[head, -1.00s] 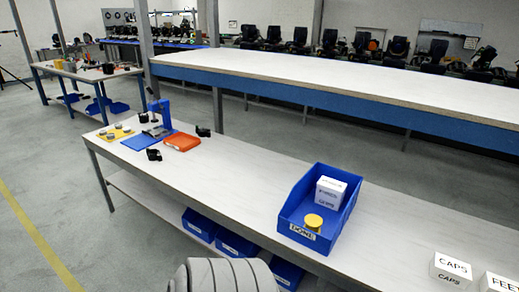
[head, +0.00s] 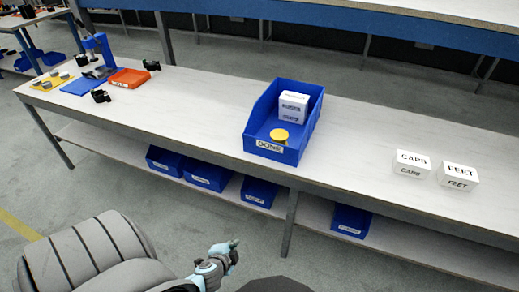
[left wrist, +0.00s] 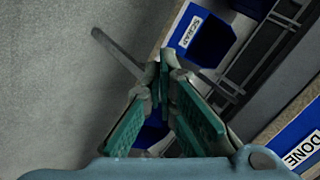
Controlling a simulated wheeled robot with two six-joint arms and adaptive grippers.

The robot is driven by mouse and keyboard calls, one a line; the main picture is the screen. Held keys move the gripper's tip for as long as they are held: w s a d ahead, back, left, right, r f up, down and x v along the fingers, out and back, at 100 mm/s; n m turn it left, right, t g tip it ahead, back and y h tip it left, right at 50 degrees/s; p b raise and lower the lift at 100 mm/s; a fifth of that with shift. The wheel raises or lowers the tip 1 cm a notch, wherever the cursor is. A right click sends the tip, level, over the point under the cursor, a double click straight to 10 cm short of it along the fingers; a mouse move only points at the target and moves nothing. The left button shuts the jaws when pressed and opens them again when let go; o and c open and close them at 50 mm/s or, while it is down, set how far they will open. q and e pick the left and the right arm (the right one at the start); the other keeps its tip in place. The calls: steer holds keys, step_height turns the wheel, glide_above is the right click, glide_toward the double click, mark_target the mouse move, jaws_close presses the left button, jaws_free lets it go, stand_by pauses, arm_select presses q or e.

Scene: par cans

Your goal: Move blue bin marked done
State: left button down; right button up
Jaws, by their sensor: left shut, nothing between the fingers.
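The blue bin marked DONE (head: 278,153) stands upright on the white bench top near its front edge. In the left wrist view, part of the bin's DONE face (left wrist: 299,140) shows at the lower right. My left gripper (head: 235,244) is below and in front of the bench, to the lower left of the bin and apart from it. Its green-padded fingers (left wrist: 165,70) come together at the tips with nothing between them. My right gripper is not in view.
White CAPS (head: 411,164) and FEET (head: 458,176) boxes stand right of the bin. Several blue bins (head: 207,174) sit on the shelf below. An orange tray (head: 129,77) and a blue fixture (head: 98,50) stand at the left. The bench top either side of the bin is clear.

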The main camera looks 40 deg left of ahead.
arm_select(q)
steer(key=w+a+r+m+t+b, duration=0.1)
steer(key=w+r+m+t+b, duration=0.2)
steer(key=w+r, duration=0.45)
steer(key=m+t+y, duration=0.1)
steer(key=m+t, duration=0.2)
steer(key=t, duration=0.2)
glide_toward(274, 151)
steer(key=b+x, duration=0.1)
steer(key=x, duration=0.4)
steer(key=shift+w+a, duration=0.1)
steer(key=shift+w, duration=0.25)
steer(key=shift+w+a, duration=0.2)
steer(key=shift+w, duration=0.35)
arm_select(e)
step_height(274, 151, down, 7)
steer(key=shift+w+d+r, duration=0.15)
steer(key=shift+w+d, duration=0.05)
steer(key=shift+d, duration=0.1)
